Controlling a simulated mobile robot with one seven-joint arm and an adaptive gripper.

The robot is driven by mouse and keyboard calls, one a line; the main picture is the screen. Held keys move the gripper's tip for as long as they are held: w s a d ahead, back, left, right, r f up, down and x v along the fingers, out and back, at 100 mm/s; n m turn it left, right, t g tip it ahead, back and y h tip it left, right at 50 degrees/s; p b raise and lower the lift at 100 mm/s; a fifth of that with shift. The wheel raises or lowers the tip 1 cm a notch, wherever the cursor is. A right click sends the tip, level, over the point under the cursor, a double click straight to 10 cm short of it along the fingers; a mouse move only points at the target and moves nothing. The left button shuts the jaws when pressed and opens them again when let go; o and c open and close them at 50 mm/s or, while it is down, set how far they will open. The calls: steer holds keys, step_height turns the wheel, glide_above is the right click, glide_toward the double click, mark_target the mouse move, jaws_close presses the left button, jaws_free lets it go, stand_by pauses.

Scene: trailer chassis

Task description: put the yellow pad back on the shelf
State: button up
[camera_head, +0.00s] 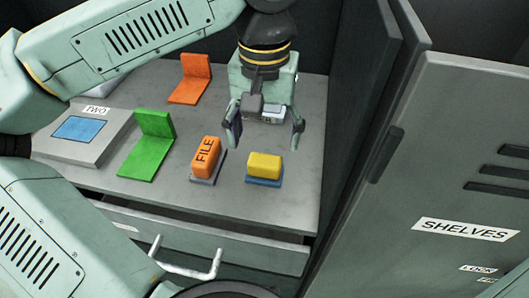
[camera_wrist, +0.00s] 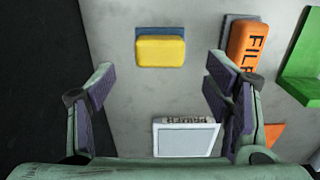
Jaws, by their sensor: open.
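The yellow pad (camera_head: 264,166) lies on a blue base (camera_head: 264,182) near the front right of the grey worktop. It also shows in the wrist view (camera_wrist: 160,52) at the top centre. My gripper (camera_head: 267,132) is open and empty, pointing down just behind and above the pad. A grey door labelled SHELVES (camera_head: 465,229) stands at the right; no shelf interior is visible.
The orange FILE block (camera_head: 206,154) stands left of the pad. Green (camera_head: 150,146) and orange (camera_head: 190,79) L-shaped brackets, and a box labelled TWO (camera_head: 79,133), are further left or back. A white square (camera_wrist: 185,138) lies low in the wrist view. A drawer (camera_head: 205,238) is slightly open below.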

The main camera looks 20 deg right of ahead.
mark_target(264, 160)
step_height(264, 160, up, 5)
stand_by(0.3)
stand_by(0.4)
